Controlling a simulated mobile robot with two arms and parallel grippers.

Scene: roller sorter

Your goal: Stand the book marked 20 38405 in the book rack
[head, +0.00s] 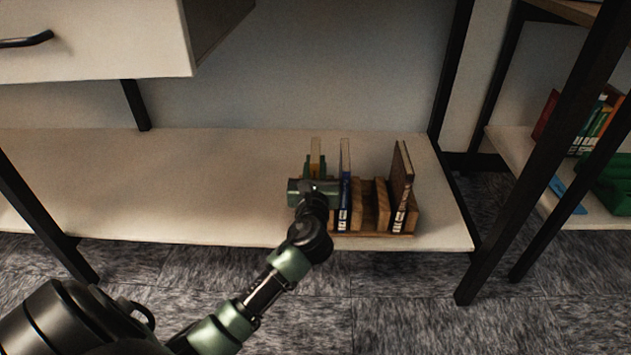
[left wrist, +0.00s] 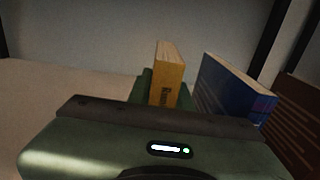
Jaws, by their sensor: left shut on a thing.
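A yellow book (head: 315,156) stands upright in my left gripper (head: 315,168), at the left end of the wooden book rack (head: 413,222). In the left wrist view the yellow book (left wrist: 169,78) shows dark lettering on its spine, too small to read. A green finger (left wrist: 144,86) of the gripper lies against its left side. The book's lower part is hidden behind the gripper, so I cannot tell whether it touches the rack. My right gripper is in neither view.
A blue book (head: 345,185) stands in the rack just right of my gripper. A brown book (head: 402,180) leans slightly near its right end, with free slots between wooden dividers (head: 382,203). The shelf (head: 170,185) is clear to the left. A black post (head: 452,70) stands behind right.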

